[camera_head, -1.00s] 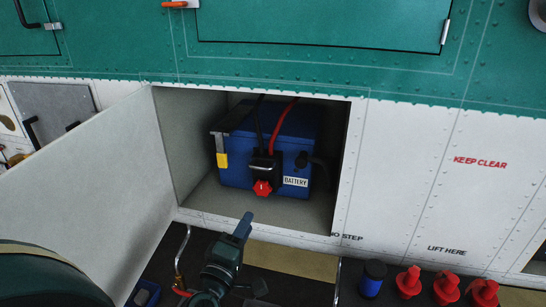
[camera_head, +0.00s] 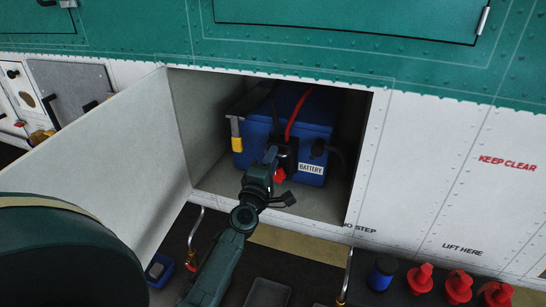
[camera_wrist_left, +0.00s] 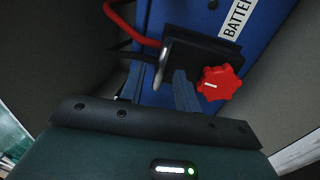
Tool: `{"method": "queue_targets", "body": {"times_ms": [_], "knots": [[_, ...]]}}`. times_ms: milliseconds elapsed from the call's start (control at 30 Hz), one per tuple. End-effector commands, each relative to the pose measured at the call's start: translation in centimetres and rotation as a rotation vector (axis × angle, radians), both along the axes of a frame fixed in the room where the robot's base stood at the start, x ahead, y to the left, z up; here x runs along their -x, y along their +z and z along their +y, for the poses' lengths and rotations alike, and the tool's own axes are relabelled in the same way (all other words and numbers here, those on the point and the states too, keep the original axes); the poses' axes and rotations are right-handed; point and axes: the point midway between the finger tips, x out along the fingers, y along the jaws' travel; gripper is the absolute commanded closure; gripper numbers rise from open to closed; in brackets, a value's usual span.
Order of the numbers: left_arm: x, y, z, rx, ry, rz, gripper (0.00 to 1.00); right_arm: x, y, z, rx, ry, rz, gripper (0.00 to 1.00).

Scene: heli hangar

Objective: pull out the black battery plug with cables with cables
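The black battery plug (camera_head: 288,153) sits on the front of the blue battery (camera_head: 312,128), inside the open bay. A red cable (camera_head: 294,112) and a black cable run up from it. A red knob (camera_head: 280,174) is at its lower front. My left gripper (camera_head: 271,154) reaches into the bay and hides part of the plug. In the left wrist view a finger (camera_wrist_left: 185,92) is right by the plug (camera_wrist_left: 205,52), left of the red knob (camera_wrist_left: 218,83). Whether it touches the plug, and how far the fingers are apart, I cannot tell. My right gripper is not in view.
The bay door (camera_head: 105,160) stands open on the left. The bay's lower edge (camera_head: 270,209) lies under my arm. A blue cap (camera_head: 382,273) and several red plugs (camera_head: 458,287) stand below on the right. A small blue tray (camera_head: 160,270) is below the door.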

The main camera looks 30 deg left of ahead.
Motion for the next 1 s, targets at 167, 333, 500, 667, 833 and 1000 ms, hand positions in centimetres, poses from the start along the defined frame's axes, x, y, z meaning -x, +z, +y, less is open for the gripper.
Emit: {"method": "queue_targets", "body": {"times_ms": [167, 333, 500, 667, 833, 1000], "knots": [[-0.92, 0.18, 0.21, -0.001, 0.0, 0.0, 0.68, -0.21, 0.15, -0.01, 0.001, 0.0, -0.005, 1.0], [-0.96, 0.16, 0.23, -0.001, 0.0, 0.0, 0.68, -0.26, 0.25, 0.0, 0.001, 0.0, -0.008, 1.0], [-0.94, 0.16, 0.23, -0.001, 0.0, 0.0, 0.75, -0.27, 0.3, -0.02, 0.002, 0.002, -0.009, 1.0], [-0.92, 0.16, 0.22, -0.001, 0.0, 0.0, 0.88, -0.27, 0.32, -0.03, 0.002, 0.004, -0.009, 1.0], [-0.92, 0.16, 0.22, -0.001, 0.0, 0.0, 1.0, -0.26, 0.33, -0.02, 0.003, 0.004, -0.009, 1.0], [-0.91, 0.15, 0.22, -0.001, 0.0, 0.0, 1.0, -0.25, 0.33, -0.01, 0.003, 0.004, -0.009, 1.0]]}}
